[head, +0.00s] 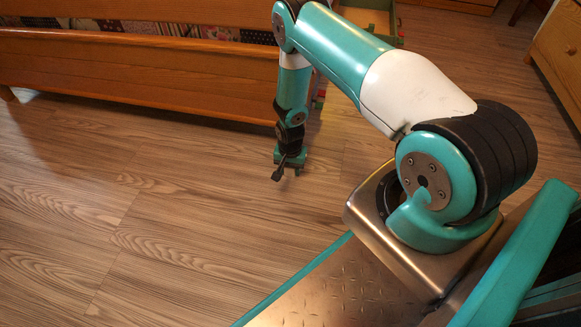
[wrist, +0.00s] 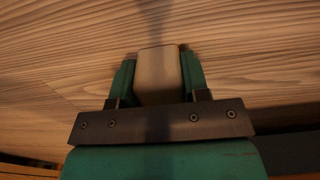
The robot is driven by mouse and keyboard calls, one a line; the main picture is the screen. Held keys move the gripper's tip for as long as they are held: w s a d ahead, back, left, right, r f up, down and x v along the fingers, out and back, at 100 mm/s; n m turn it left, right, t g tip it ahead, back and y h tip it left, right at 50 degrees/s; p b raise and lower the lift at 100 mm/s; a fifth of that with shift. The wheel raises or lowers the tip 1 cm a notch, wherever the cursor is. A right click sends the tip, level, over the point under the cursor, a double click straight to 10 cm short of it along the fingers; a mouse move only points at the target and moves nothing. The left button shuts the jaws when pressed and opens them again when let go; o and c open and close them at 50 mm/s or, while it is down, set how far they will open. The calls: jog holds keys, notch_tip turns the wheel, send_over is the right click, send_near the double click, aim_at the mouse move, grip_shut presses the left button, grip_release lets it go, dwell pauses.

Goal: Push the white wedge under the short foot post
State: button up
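In the wrist view, the white wedge (wrist: 158,78) looks pale beige and sits between the two green fingers of my gripper (wrist: 159,80). Both fingers appear to press on its sides. A dark shadow runs down its middle. In the head view, my gripper (head: 287,170) points down low over the wooden floor, in front of the bed's right end. The wedge cannot be made out there. The short foot post cannot be made out in either view; my arm covers part of the bed's right end.
The wooden bed (head: 140,75) with a patchwork cover spans the upper left. A green open drawer or box (head: 371,20) stands behind my arm. A wooden cabinet (head: 560,50) is at the right. The floor (head: 130,200) left of my gripper is clear.

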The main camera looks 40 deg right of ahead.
jog(key=shift+w+d, duration=0.35)
jog(key=shift+c, duration=0.4)
jog(key=o, duration=1.1)
jog(key=shift+r, duration=0.1)
notch_tip(320, 180, up, 7)
jog(key=p, duration=0.4)
jog(key=shift+r+p, duration=0.2)
jog(key=shift+p, duration=0.2)
